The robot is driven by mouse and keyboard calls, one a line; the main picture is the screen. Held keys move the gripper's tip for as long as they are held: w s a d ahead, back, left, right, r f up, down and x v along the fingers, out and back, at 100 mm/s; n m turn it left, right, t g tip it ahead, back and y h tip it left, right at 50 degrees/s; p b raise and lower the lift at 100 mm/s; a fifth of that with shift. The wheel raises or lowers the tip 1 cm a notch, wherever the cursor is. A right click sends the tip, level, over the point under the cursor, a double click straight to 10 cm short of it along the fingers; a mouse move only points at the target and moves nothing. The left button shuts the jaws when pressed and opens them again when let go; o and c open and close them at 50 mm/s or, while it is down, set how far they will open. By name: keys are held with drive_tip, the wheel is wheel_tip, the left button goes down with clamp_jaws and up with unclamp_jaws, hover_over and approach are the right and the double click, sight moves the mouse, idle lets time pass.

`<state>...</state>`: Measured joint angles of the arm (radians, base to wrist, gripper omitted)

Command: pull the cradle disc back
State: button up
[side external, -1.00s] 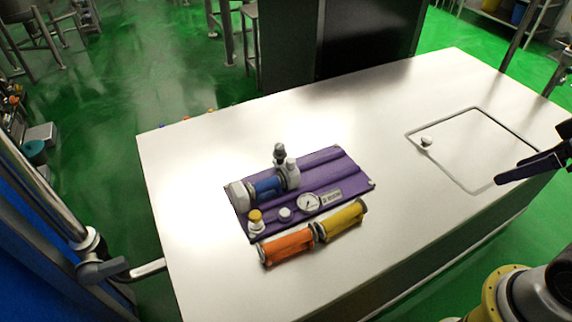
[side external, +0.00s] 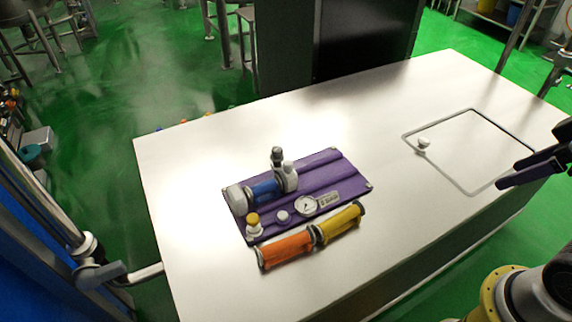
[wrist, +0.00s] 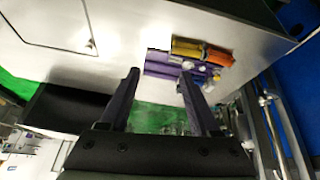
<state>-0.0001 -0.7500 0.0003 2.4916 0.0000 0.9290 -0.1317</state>
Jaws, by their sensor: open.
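A purple base plate (side external: 322,174) lies on the white bench. On its left half a blue cylinder (side external: 265,187) lies between a pale round disc (side external: 236,197) at its left end and a grey-white bracket (side external: 287,177) at its right end. I cannot tell for certain which part is the cradle disc. My gripper (side external: 512,174) is open and empty at the right edge of the side view, far from the plate. In the wrist view its two fingers (wrist: 159,80) are spread, and the purple plate (wrist: 158,66) shows beyond them.
An orange cylinder (side external: 286,250) and a yellow cylinder (side external: 340,222) lie along the plate's front edge. A gauge (side external: 306,206) and a yellow-topped knob (side external: 253,222) sit on the plate. The bench between is clear.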

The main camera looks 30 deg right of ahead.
drive_tip(key=w+a+r+n, duration=0.1)
drive_tip(key=w+r+n, duration=0.6)
drive_tip(key=w+r, duration=0.55)
drive_tip(key=n+g, duration=0.5)
drive_tip(key=n, duration=0.4)
hover_over(289, 162)
wheel_tip(289, 162, down, 27)
wheel_tip(289, 162, down, 13)
drive_tip(key=shift+a+f, duration=0.1)
clamp_jaws()
